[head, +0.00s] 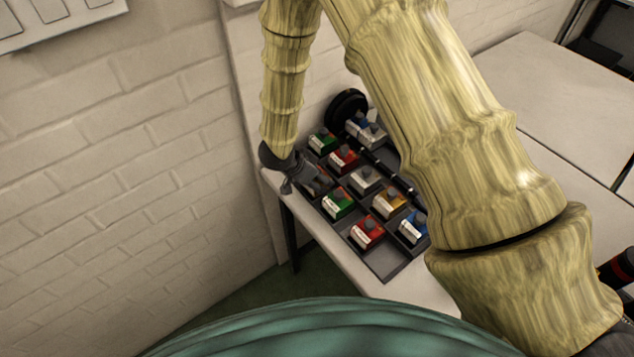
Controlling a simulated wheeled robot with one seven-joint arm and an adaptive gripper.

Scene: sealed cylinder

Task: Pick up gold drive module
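A gold-orange drive module (389,202) with a grey knob and a white label sits in a compartment of the dark tray (375,265), right of the middle. My gripper (312,182) is at the tray's left edge, pointing down and to the right. It is apart from this gold module, with other compartments between. Its fingers are dark and small, so I cannot tell whether they are open or shut. Another module seems to lie at or under the fingertips, mostly hidden, and its colour is unclear.
Around the gold module sit a grey module (365,180), green modules (337,203), red modules (367,232) and a blue one (412,228). A black round object (346,108) stands behind the tray. A white brick wall (130,150) is close on the left. My arm hides the tray's right side.

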